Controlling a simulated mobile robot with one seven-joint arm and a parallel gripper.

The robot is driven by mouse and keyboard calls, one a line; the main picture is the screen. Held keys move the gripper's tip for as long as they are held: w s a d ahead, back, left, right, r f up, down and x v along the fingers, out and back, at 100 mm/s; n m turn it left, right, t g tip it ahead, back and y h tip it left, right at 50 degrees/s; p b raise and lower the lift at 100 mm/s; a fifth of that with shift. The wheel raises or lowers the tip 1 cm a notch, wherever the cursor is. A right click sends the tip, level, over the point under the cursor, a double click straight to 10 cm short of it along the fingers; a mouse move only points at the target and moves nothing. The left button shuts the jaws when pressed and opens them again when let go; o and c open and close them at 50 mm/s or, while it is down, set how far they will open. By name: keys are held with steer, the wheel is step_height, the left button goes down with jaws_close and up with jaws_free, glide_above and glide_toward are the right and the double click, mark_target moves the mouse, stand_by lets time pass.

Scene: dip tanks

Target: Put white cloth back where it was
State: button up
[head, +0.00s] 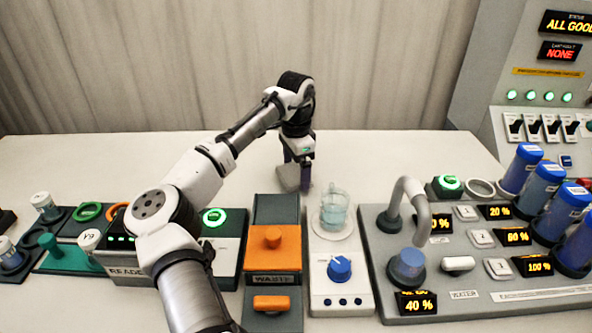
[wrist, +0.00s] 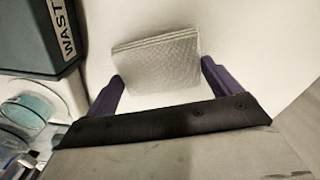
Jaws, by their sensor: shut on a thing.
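The white cloth (head: 287,178) is a folded, pale, textured pad at the back of the table, behind the orange-and-grey waste box. In the wrist view the cloth (wrist: 157,63) lies between the purple fingers of my gripper (wrist: 165,84). In the head view my gripper (head: 299,175) points down at the cloth and partly covers it. My gripper is shut on the cloth. The cloth is at or just above the table top; I cannot tell if it touches.
The waste box (head: 276,211) stands in front of the cloth. A glass beaker (head: 334,212) with pale blue liquid is close by on the right, on a unit with a blue knob (head: 340,267). The table (head: 400,155) is clear behind the row of devices.

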mark_target(296, 172)
steer(key=shift+f, duration=0.6)
steer(key=shift+f, duration=0.1)
steer(key=o, duration=0.7)
step_height(296, 172, up, 12)
steer(key=shift+r+b, duration=0.15)
steer(key=shift+b, duration=0.15)
